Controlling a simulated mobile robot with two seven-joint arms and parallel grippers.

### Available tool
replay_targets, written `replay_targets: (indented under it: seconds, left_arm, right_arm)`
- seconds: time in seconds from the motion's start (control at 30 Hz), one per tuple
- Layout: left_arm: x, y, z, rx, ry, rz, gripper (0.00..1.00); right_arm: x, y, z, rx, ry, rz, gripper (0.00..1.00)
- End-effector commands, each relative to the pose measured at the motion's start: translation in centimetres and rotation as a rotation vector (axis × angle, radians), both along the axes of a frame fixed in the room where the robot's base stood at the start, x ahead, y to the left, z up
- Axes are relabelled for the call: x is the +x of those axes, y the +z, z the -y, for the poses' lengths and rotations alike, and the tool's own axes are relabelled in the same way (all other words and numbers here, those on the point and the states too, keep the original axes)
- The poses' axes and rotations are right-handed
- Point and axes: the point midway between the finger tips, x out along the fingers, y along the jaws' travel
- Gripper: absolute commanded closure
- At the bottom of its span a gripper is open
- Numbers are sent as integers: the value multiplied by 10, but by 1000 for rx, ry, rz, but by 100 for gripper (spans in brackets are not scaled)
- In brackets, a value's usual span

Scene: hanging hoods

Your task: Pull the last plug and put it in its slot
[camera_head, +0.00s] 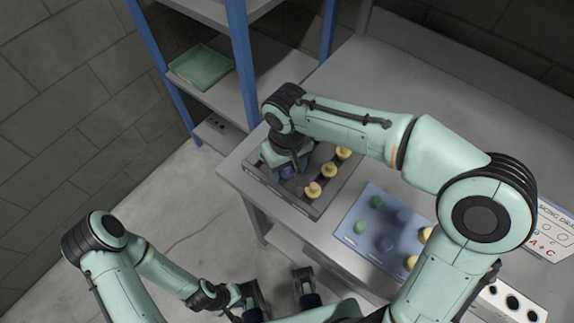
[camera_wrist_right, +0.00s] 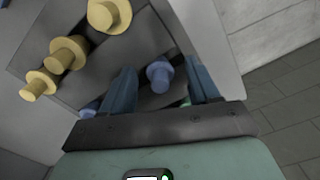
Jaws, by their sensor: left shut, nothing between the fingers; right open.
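My right gripper (camera_head: 288,168) is over the left end of a dark grey tray (camera_head: 318,209) on the bench. In the right wrist view it is open, with a blue plug (camera_wrist_right: 160,76) standing between its fingers (camera_wrist_right: 160,92); I see no grip on it. Another blue plug (camera_wrist_right: 90,108) is partly hidden beside the left finger, and a bit of green (camera_wrist_right: 185,102) shows by the right finger. Three yellow plugs (camera_head: 329,170) stand in a row in the tray. A blue panel (camera_head: 348,237) holds green, blue and yellow plugs. My left gripper (camera_head: 242,296) is low, away from the bench, and shut.
A blue-post shelf (camera_head: 243,60) with a green tray (camera_head: 201,67) stands at the back left. A sign (camera_head: 553,232) and a white board with black holes (camera_head: 512,302) are at the right. The back of the bench (camera_head: 375,75) is clear.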

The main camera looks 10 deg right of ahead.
Motion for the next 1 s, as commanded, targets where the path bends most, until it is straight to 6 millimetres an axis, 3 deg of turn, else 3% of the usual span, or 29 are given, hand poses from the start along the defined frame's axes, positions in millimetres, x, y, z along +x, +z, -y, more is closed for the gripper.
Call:
replay_targets:
  seconds: [0.17,0.5,0.7,1.0]
  left_arm:
    - [4,4,0,1,1,11,100]
    - [5,19,0,0,0,6,100]
    - [7,26,0,0,0,9,100]
    - [7,28,0,0,0,10,100]
  right_arm:
    - [1,13,0,1,-1,5,39]
    - [1,89,0,2,0,6,39]
    - [1,122,0,2,0,3,39]
    - [0,134,0,0,1,0,39]
